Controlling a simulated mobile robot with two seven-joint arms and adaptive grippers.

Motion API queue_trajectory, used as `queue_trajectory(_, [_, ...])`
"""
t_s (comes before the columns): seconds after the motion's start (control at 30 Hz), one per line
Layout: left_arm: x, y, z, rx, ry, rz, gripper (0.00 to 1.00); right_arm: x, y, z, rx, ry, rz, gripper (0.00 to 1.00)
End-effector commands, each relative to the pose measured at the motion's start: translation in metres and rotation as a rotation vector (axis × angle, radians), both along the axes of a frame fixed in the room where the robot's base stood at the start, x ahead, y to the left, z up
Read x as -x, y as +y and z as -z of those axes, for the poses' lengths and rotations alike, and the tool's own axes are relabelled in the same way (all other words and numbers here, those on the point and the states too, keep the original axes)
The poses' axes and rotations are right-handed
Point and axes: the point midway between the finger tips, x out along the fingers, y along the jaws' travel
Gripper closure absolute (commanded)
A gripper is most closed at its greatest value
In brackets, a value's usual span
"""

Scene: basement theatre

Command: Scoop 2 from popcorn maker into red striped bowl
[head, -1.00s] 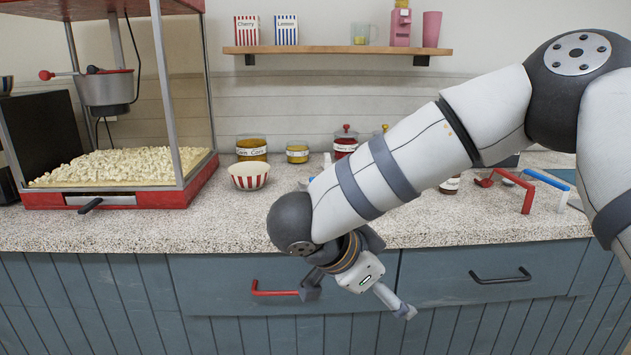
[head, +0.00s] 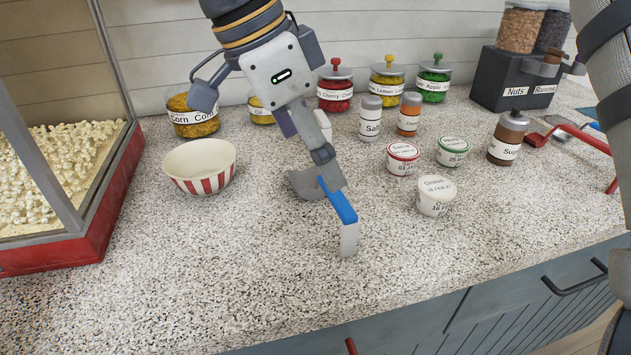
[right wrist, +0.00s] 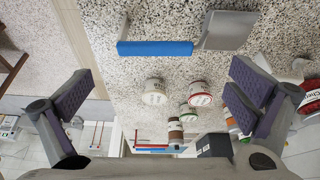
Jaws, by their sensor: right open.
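The popcorn maker (head: 84,235), with a red base and glass sides, stands at the left and holds a heap of popcorn (head: 40,175). The red striped bowl (head: 201,182) sits on the counter to its right; no popcorn shows inside. A scoop with a blue handle (head: 340,203) and grey metal pan lies on the counter right of the bowl; its handle also shows in the right wrist view (right wrist: 155,48). My right gripper (head: 265,136) is open above the counter, one finger overlapping the scoop in the head view. In its wrist view, the gripper (right wrist: 163,95) is empty. My left gripper is not in view.
Lidded jars (head: 335,92) and the corn jar (head: 193,118) stand at the back. Shakers (head: 370,122) and small white tubs (head: 436,196) are right of the scoop. A red-handled tool (head: 590,138) lies far right. The counter's front middle is clear.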

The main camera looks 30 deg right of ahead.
Motion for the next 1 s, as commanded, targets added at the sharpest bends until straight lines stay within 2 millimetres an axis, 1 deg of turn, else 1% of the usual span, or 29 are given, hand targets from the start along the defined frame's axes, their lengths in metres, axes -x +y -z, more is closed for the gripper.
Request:
queue_trajectory(0.03, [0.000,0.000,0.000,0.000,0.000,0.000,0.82,0.001,-0.004,0.010,0.000,0.005,0.000,0.00])
queue_trajectory(0.17, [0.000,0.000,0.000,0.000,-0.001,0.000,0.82,0.002,-0.009,0.024,0.001,0.002,0.000,0.00])
queue_trajectory(0.3, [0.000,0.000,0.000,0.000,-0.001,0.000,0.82,0.005,-0.017,0.050,-0.001,0.004,0.000,0.00])
queue_trajectory(0.4, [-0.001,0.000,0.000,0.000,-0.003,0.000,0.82,0.005,-0.023,0.066,0.000,0.003,0.000,0.00])
queue_trajectory(0.5, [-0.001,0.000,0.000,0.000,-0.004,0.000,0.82,0.006,-0.025,0.072,-0.002,0.001,-0.001,0.00])
queue_trajectory(0.67, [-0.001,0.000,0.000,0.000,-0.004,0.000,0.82,0.005,-0.025,0.073,-0.001,0.000,-0.001,0.00])
queue_trajectory(0.7, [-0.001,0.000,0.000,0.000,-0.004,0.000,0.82,0.005,-0.025,0.073,-0.001,0.000,-0.001,0.05])
queue_trajectory(0.77, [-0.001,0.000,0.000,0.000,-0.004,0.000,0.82,0.005,-0.025,0.073,-0.001,0.000,-0.001,0.18])
queue_trajectory(0.8, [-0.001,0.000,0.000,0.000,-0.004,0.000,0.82,0.005,-0.025,0.073,-0.001,0.000,-0.001,0.27])
queue_trajectory(0.9, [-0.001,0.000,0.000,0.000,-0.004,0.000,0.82,0.005,-0.025,0.073,-0.001,0.001,-0.001,0.47])
queue_trajectory(1.0, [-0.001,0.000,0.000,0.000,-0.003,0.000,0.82,0.005,-0.025,0.073,-0.001,0.001,-0.001,0.48])
